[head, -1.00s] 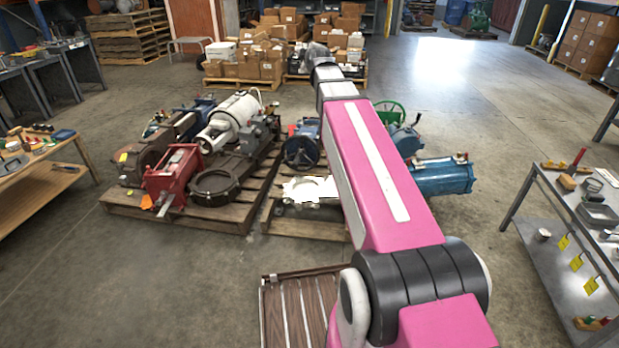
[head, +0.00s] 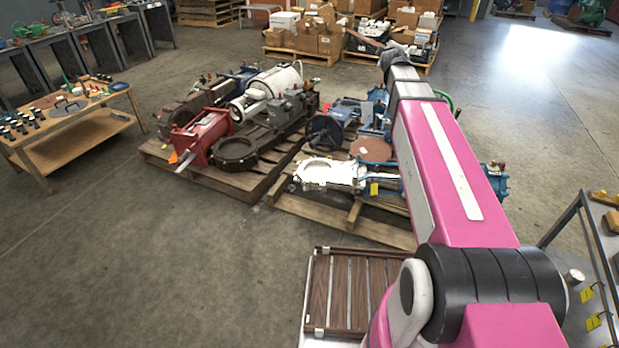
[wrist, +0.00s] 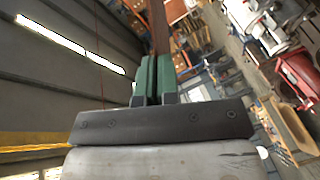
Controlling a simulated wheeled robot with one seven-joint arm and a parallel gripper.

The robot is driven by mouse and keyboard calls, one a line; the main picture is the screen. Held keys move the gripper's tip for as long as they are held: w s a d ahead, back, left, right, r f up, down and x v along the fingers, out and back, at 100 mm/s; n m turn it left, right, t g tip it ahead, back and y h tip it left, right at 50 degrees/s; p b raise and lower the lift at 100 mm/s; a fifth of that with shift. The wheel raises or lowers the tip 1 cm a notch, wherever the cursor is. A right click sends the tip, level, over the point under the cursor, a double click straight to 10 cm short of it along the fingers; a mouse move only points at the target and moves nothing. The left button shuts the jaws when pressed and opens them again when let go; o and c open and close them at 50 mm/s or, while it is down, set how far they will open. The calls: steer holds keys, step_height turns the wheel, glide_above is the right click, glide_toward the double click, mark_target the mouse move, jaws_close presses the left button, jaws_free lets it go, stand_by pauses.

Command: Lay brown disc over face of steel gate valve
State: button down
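The steel gate valve (head: 343,174) lies bright and silvery on the front of the middle pallet in the head view, its round flange at its left end. My gripper (wrist: 156,80) has its green fingers shut on a thin brown piece (wrist: 158,28), seen edge-on, which fits the brown disc; its round face is not visible. In the head view this brown piece (head: 360,36) sticks out left from my arm's far end, raised and well away from the valve. Another flat brown round plate (head: 371,149) is on the same pallet, behind the valve.
A dark ring flange (head: 236,152) and a red valve (head: 200,136) sit on the left pallet. A blue valve (head: 335,126) stands behind the steel one. A slatted deck (head: 345,290) lies near me. Open floor spreads at left; a workbench (head: 600,235) stands at right.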

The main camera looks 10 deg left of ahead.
steer(key=w+a+f+m+h, duration=0.1)
steer(key=w+a+f+h, duration=0.3)
steer(key=f, duration=0.8)
steer(key=s+a+f+m+h, duration=0.1)
steer(key=a+f, duration=0.4)
steer(key=f, duration=0.7)
steer(key=w+a+f+m+h, duration=0.1)
steer(key=w+a+f+h, duration=0.3)
steer(key=f, duration=0.9)
steer(key=s+a+f+n, duration=0.1)
steer(key=s+a+f, duration=0.2)
steer(key=a+f, duration=0.2)
steer(key=s+a+f+n+y, duration=0.1)
steer(key=s+a+f, duration=0.3)
steer(key=f, duration=0.8)
steer(key=s+a+f+n, duration=0.1)
steer(key=s+a+f, duration=0.2)
steer(key=a+f, duration=0.4)
steer(key=shift+s+a+f+y, duration=0.2)
steer(key=shift+s+f+y, duration=0.1)
steer(key=shift+f, duration=0.9)
steer(key=shift+s, duration=0.1)
